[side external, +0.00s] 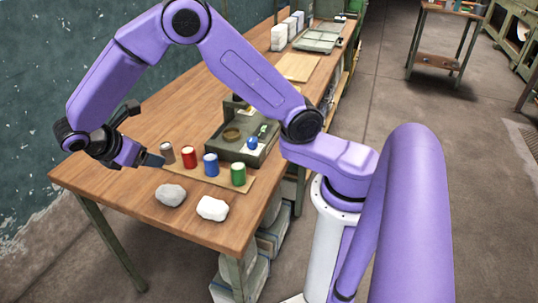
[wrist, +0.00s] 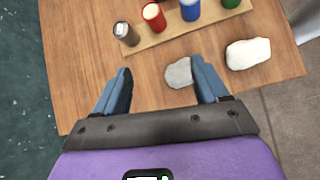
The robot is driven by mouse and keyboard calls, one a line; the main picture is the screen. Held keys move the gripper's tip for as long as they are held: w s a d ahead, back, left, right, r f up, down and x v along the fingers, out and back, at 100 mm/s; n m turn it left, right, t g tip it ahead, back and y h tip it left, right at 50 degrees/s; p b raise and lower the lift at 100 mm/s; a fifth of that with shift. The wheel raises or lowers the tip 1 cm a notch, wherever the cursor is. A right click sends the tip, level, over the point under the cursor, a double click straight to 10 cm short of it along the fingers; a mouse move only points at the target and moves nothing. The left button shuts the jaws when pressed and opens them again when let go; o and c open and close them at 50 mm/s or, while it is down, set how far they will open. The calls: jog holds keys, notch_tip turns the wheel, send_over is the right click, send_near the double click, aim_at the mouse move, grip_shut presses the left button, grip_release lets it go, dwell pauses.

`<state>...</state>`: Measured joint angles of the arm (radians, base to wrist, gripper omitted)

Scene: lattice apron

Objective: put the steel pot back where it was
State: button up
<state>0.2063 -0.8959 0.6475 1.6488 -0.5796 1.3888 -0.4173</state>
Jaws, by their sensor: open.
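The steel pot (side external: 167,153) is a small grey-brown cylinder. It stands upright at the left end of a wooden strip (side external: 205,181), in a row with a red pot (side external: 189,158), a blue pot (side external: 211,165) and a green pot (side external: 238,174). In the wrist view the steel pot (wrist: 126,35) is beyond my left fingertip, apart from it. My gripper (wrist: 161,65) is open, with nothing held between its fingers. In the side view my gripper (side external: 153,159) is just left of the steel pot, partly overlapping it in the picture.
A grey stone (side external: 170,195) and a white stone (side external: 212,208) lie on the bench (side external: 120,180) in front of the strip. A grey-green tray (side external: 225,148) with small items stands behind the pots. Bare bench top lies at the left.

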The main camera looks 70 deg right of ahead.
jog(key=s+d+r+m+y, duration=0.1)
jog(key=s+y, duration=0.3)
jog(key=s, duration=1)
jog(key=s+d+r+m+y, duration=0.2)
jog(key=s+d+r+y, duration=0.1)
jog(key=s, duration=1.2)
jog(key=shift+s+d+y, duration=0.2)
jog(key=shift+d+y, duration=0.3)
jog(key=shift+y, duration=0.5)
jog(key=o, duration=0.5)
jog(key=shift+w, duration=0.15)
jog(key=w+d+r+m, duration=0.3)
jog(key=w+r+m, duration=0.1)
jog(key=w, duration=0.3)
jog(key=w+d+r+m, duration=0.3)
jog(key=d+r+m, duration=0.1)
jog(key=d, duration=0.5)
jog(key=w+d+r+m, duration=0.3)
jog(key=d+r+m, duration=0.15)
jog(key=d, duration=0.45)
notch_tip(320, 180, down, 10)
jog(key=shift+a, duration=0.15)
